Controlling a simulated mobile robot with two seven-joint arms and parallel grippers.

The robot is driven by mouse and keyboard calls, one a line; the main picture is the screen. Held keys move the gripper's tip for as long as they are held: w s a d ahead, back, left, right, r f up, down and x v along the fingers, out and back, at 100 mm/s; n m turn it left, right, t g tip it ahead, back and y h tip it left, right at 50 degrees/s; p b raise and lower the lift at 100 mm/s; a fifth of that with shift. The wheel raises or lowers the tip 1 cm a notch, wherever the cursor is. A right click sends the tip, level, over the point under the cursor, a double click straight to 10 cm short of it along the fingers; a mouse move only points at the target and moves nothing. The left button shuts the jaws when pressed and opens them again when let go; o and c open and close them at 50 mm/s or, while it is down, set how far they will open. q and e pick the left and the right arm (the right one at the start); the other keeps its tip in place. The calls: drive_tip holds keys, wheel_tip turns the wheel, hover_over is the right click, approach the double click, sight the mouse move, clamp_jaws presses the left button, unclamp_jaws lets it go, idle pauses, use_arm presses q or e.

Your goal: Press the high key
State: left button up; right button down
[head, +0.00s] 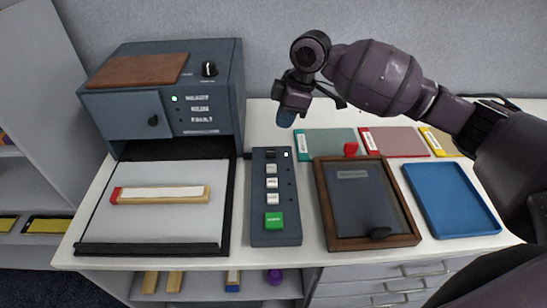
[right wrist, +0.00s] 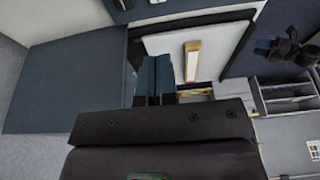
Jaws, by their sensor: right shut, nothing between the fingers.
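A dark grey key panel (head: 284,240) lies on the table between the machine and the framed box. It bears a column of keys: a dark one at the top, several pale ones (head: 271,183) and a large green one (head: 274,221) at the front. Their labels are too small to read, so I cannot tell which is the high key. A small white light shows at the panel's top right. My right gripper (head: 286,118) is shut and empty, above and beyond the panel's far end, apart from the keys. Its closed blue fingers (right wrist: 154,80) show in the right wrist view.
A blue-grey machine (head: 218,150) with a green light and knob stands left, before a pale bed (head: 100,220) holding a wooden strip (head: 160,195).

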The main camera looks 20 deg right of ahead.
drive_tip(key=shift+w+d+f, duration=0.1)
drive_tip(key=shift+d, duration=0.05)
approach(270, 167)
drive_tip(key=x, duration=0.5)
drive_tip(key=shift+a+f+b, duration=0.15)
drive_tip(key=shift+a+b, duration=0.1)
drive_tip(key=shift+b, duration=0.05)
drive_tip(key=shift+f, duration=0.7)
